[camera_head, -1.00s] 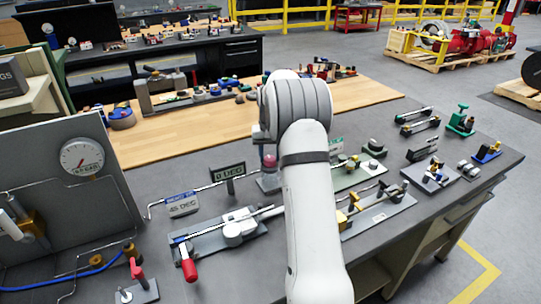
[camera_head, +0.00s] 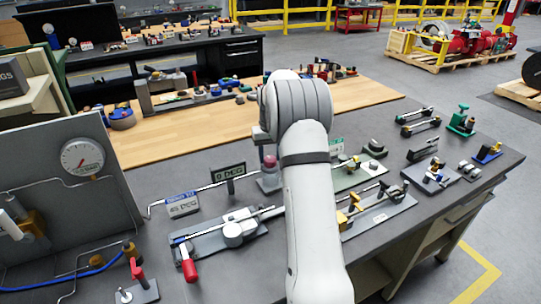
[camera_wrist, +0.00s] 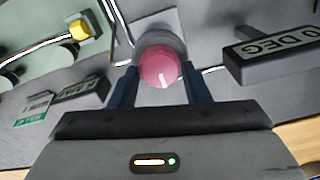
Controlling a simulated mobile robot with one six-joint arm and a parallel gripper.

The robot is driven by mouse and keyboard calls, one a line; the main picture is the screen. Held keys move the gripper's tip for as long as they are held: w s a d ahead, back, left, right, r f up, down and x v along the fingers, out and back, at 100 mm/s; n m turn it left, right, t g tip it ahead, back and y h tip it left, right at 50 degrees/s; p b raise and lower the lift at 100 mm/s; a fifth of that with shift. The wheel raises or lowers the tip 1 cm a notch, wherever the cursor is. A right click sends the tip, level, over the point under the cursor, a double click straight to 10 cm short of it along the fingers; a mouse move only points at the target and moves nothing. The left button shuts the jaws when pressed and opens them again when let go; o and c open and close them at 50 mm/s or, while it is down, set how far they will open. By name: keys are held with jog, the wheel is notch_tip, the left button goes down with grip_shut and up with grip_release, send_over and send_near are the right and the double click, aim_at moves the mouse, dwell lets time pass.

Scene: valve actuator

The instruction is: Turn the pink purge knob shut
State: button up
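The pink purge knob (camera_wrist: 160,67) stands on a grey round base with a square plate, and a white mark shows on its face. It also shows in the head view (camera_head: 269,162), just left of my white arm. In the wrist view the two dark blue fingers of my gripper (camera_wrist: 160,85) lie on either side of the knob, with hardly any gap. I cannot tell whether they press on it or how deep they reach. In the head view my arm hides most of the gripper.
A "0 DEG" sign (camera_wrist: 275,52) stands close right of the knob in the wrist view. A yellow fitting (camera_wrist: 79,29) on a thin pipe is at upper left. A red-handled lever (camera_head: 188,265) and a gauge panel (camera_head: 65,205) are left of my arm in the head view.

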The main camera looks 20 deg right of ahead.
aim_at(270, 158)
jog(key=o, duration=0.3)
jog(key=shift+o, duration=0.2)
notch_tip(270, 158, up, 8)
jog(key=shift+f+b, duration=0.1)
jog(key=shift+b, duration=0.35)
